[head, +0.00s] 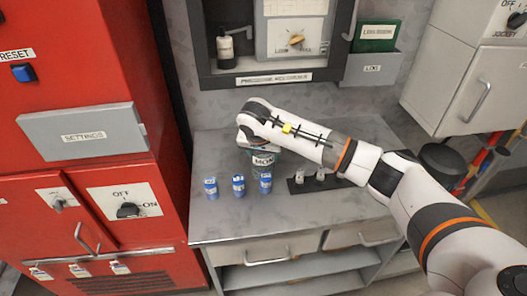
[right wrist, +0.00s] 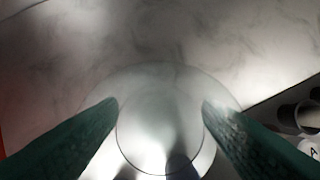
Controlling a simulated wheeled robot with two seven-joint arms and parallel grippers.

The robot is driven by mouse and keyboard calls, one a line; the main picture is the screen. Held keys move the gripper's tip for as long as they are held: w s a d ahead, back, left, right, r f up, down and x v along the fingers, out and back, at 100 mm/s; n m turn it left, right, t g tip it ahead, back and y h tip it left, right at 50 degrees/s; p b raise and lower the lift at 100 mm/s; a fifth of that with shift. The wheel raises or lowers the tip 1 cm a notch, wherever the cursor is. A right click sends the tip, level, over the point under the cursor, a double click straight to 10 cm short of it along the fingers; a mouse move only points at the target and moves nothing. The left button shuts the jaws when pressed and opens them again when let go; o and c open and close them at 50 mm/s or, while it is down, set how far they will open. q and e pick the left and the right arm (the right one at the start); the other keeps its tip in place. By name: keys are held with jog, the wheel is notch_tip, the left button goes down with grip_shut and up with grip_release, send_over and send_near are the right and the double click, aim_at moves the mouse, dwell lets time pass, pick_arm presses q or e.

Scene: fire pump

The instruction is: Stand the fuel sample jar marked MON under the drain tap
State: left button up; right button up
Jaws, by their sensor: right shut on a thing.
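The jar marked MON (head: 263,160) is clear, with a dark label band and white lettering. It is over the back middle of the grey bench in the head view, partly hidden by my right gripper (head: 262,148). In the right wrist view the jar's round clear outline (right wrist: 160,78) lies between the green fingers of my right gripper (right wrist: 160,104), which is shut on it. I cannot tell whether its base touches the bench. I cannot make out the drain tap. My left gripper is not in view.
Three blue cans (head: 238,185) stand on the bench (head: 225,225) in front of the jar. A dark rack (head: 296,187) with small pots is to the right, partly under my arm. A red cabinet (head: 150,110) borders the left. The bench's front left is clear.

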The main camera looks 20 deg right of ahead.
jog(key=o, duration=0.7)
jog(key=shift+f, duration=0.1)
jog(key=o, duration=0.4)
jog(key=shift+c, duration=0.2)
